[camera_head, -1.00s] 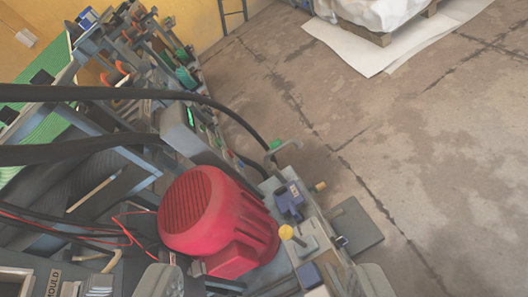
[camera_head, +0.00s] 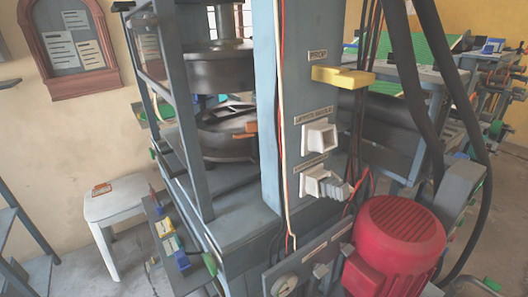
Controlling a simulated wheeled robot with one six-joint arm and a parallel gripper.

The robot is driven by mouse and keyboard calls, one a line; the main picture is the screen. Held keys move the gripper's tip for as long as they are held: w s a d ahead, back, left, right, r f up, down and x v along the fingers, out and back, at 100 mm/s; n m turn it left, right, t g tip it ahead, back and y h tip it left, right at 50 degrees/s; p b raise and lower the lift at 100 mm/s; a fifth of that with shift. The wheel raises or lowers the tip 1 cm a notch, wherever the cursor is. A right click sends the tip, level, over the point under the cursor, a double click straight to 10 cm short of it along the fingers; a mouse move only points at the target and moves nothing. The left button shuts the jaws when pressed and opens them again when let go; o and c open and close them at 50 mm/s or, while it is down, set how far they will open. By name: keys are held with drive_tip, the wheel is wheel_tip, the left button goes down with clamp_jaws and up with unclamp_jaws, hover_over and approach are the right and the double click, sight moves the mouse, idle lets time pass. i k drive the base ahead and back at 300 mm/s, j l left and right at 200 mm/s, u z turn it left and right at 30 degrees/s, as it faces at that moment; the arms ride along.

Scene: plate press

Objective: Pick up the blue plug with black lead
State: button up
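I cannot make out a blue plug with a black lead for certain. A small blue block (camera_head: 182,262) sits on the low side ledge at the left of the press, and I cannot tell whether it is a plug; no lead shows on it. A grey column (camera_head: 268,120) in the middle carries an empty-looking white socket (camera_head: 318,138). Below it is a second white socket (camera_head: 314,181) with a pale grey ribbed plug (camera_head: 338,189) in or against it. My gripper does not show in this view.
The press platens (camera_head: 225,132) stand left of the column. A yellow bracket (camera_head: 342,77) juts right from it. A red motor (camera_head: 400,235) and thick black hoses (camera_head: 448,85) fill the right. A white stool (camera_head: 117,199) stands at the left by a noticeboard (camera_head: 72,48).

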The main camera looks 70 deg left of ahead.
sight(183, 264)
drive_tip(key=u, duration=1.35)
drive_tip(key=k+j+u, duration=0.3)
drive_tip(key=k, duration=0.15)
drive_tip(key=k+j+u, duration=0.15)
drive_tip(key=k+u, duration=0.15)
drive_tip(key=k, duration=0.1)
